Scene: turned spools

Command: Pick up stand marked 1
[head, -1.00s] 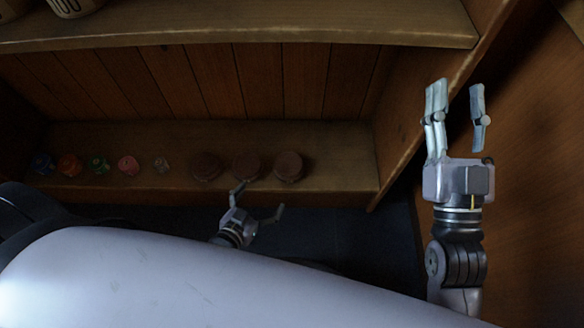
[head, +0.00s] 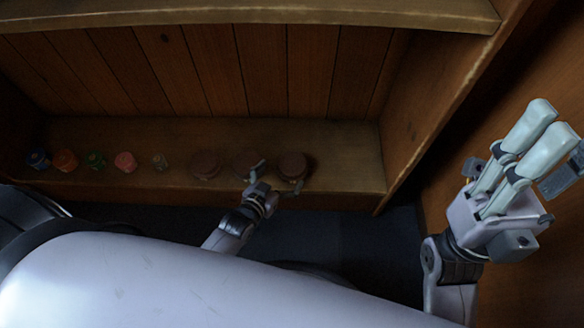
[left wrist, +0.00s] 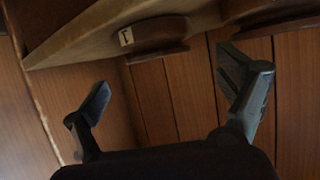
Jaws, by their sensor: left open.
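Several dark brown round stands sit in a row on the lower shelf. The stand marked 1 shows in the left wrist view (left wrist: 158,36), with a pale label bearing the 1 on its side. It appears to be the rightmost stand (head: 293,164) in the head view, nearest the side wall. My left gripper (head: 279,179) is open at the shelf's front edge, its fingers near the middle and right stands. In the left wrist view its fingers (left wrist: 165,84) are apart and empty, short of the stand.
The middle stand (head: 249,162) and left stand (head: 205,165) are close beside it. Several small coloured spools (head: 65,160) line the shelf's left part. The upper shelf board (head: 250,12) overhangs, and the side wall (head: 415,120) bounds the right. Shelf surface right of the stands is bare.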

